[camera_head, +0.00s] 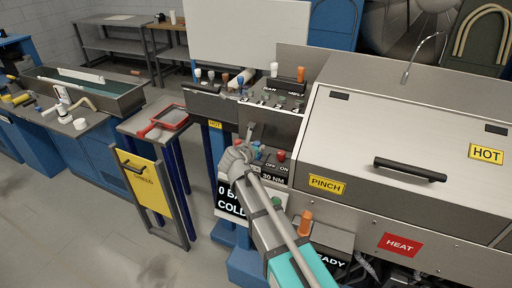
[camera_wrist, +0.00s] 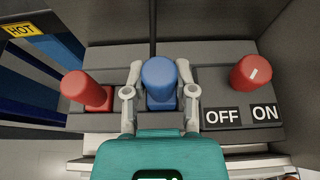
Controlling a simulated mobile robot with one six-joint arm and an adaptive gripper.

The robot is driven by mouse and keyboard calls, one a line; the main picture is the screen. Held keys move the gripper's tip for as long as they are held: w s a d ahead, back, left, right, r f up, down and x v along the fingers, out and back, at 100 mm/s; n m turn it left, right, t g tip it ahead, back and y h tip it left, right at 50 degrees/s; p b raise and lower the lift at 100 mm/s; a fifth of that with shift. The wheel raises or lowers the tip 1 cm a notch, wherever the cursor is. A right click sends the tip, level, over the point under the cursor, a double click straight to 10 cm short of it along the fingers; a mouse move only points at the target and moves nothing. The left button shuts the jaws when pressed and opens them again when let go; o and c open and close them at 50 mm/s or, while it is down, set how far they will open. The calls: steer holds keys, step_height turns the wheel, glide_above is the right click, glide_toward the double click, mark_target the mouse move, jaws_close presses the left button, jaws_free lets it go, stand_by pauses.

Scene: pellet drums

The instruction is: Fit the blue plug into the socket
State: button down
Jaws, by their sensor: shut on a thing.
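The blue plug (camera_wrist: 159,82) stands between the two pale fingers of my gripper (camera_wrist: 160,98) in the wrist view. The fingers are closed on its sides. The fingertips are too small to make out there.
A red plug-like piece (camera_wrist: 86,90) is close left of my fingers. A red knob (camera_wrist: 250,73) is to the right, above the OFF/ON labels. A HOT label (camera_wrist: 20,29) is at upper left. The machine's hood (camera_head: 400,130) and an orange-topped piece (camera_head: 306,222) are near my arm.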

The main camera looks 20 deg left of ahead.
steer(key=shift+f+b, duration=0.6)
steer(key=shift+f, duration=0.05)
steer(key=shift+c, duration=1.8)
jaws_free()
steer(key=shift+r, duration=0.15)
